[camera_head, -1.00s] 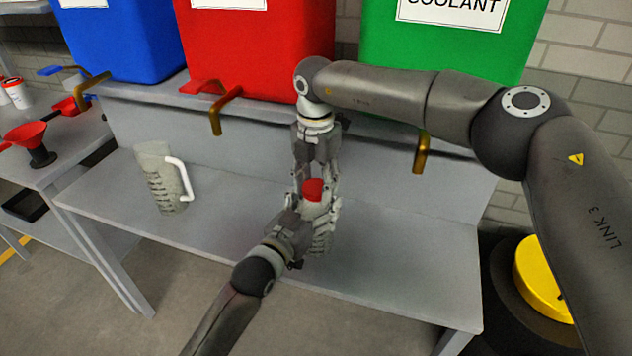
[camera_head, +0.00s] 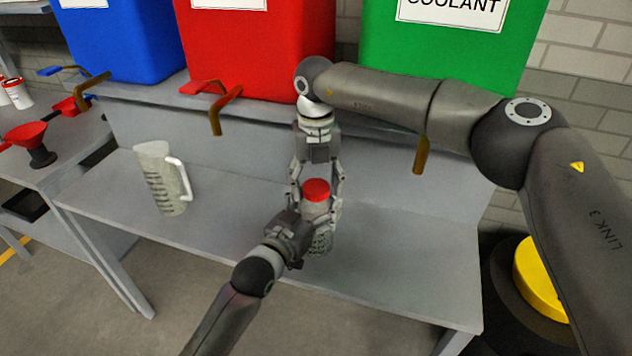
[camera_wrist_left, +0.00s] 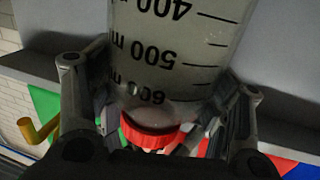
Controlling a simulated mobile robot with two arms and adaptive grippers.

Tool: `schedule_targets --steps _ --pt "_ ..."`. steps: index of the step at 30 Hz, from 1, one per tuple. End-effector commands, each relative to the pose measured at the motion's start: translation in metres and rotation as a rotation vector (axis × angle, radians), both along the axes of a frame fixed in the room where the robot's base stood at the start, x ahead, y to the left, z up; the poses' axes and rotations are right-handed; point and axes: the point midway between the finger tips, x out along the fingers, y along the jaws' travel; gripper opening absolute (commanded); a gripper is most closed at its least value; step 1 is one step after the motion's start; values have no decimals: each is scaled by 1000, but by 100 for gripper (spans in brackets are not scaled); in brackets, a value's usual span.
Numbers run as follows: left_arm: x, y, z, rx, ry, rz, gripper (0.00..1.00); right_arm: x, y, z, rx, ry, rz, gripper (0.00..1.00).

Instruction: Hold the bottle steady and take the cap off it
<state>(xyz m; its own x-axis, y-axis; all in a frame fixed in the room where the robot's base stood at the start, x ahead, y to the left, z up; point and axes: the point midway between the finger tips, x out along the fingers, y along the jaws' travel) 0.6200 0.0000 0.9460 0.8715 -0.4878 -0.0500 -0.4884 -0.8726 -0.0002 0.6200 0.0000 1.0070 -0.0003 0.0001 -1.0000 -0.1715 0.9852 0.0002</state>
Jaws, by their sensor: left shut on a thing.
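A pale graduated bottle (camera_head: 318,213) with a red cap (camera_head: 316,189) stands upright over the grey bench. My left gripper (camera_head: 311,235) comes from the lower left and is shut on the bottle's body below the cap. In the left wrist view, the bottle (camera_wrist_left: 175,50) with its volume marks lies between the fingers and the red cap (camera_wrist_left: 155,135) is on it. My right gripper (camera_head: 317,188) comes down from behind, its fingers spread on either side of the cap with small gaps visible. The bottle's lower part is partly hidden by my left gripper.
A clear measuring jug (camera_head: 160,180) stands on the bench (camera_head: 235,210) to the left. Blue, red (camera_head: 260,50) and green (camera_head: 440,60) tanks with taps stand on the shelf behind. The right part of the bench is clear.

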Motion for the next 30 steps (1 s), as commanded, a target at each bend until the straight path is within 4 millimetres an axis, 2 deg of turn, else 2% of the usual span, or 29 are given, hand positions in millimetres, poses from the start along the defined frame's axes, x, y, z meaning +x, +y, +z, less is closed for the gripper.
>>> schedule_targets --steps 11,19,23,30 --pt "0 0 -1 0 1 0 5 0 0 3 0 -1 -1 69" --pt "0 0 -1 0 1 0 5 0 0 36 0 -2 -1 69" --pt "0 0 -1 0 1 0 5 0 0 46 0 0 3 67" --pt "0 0 0 0 1 0 5 1 0 66 -1 -2 169 67"
